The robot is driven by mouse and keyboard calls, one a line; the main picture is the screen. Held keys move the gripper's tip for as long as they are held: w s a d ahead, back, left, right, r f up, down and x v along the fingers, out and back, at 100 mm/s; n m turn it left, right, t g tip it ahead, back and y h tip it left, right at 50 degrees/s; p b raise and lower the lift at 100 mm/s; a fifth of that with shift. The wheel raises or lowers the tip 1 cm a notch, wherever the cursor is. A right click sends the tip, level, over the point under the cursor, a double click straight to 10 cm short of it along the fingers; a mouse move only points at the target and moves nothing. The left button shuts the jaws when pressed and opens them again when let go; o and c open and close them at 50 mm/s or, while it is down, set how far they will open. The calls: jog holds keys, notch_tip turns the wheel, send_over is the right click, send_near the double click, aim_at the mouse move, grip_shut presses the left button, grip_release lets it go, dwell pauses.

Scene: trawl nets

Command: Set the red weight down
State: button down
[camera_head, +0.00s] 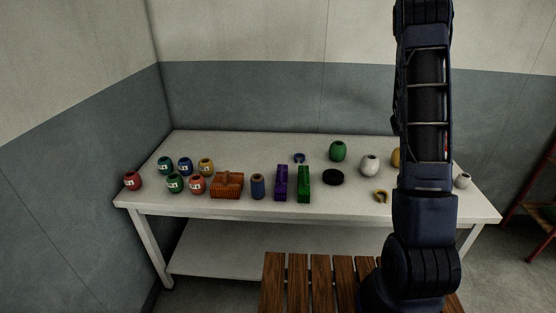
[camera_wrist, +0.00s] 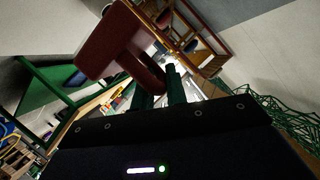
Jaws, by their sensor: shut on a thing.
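The red weight (camera_wrist: 108,42) shows in the wrist view as a dark red block with a rounded bar on its lower side. My gripper (camera_wrist: 160,86) is shut on it, with the bar at the fingertips. The weight is tilted in this view, and no surface shows touching it. In the head view my arm hides the gripper. A small red patch shows at the arm's right edge there, too small to identify. A white worktable (camera_head: 235,222) stands in front of me.
Numbered pots (camera_head: 185,165) and a wicker basket (camera_head: 227,186) crowd the table's left. Purple (camera_head: 281,183) and green (camera_head: 304,184) blocks, a black disc (camera_head: 333,177), a green pot (camera_head: 337,151) and a white pot (camera_head: 369,165) stand further right. A slatted wooden bench (camera_head: 297,285) is in front. The table's back left is clear.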

jog(key=w+a+n+t+y, duration=0.1)
jog(key=w+a+n+t, duration=0.1)
jog(key=w+a, duration=0.65)
jog(key=w+a+n+t, duration=0.15)
jog(key=w+a, duration=0.25)
jog(key=a, duration=1)
jog(key=w+a+n+t+y, duration=0.1)
jog(key=w+a+t, duration=0.1)
jog(key=w+a, duration=0.65)
jog(key=s+a+n+t+y, duration=0.2)
jog(key=a, duration=1.8)
jog(key=s+a+n+t+y, duration=0.1)
jog(key=s+a+n+y, duration=0.15)
jog(key=a, duration=1.85)
jog(key=f, duration=1.9)
jog(key=shift+w+d+f, duration=0.15)
jog(key=shift+w+f, duration=0.2)
jog(key=shift+f, duration=0.05)
jog(key=c, duration=1.6)
grip_release()
jog(key=shift+f, duration=0.15)
jog(key=shift+c, duration=0.2)
jog(key=shift+o, duration=1.2)
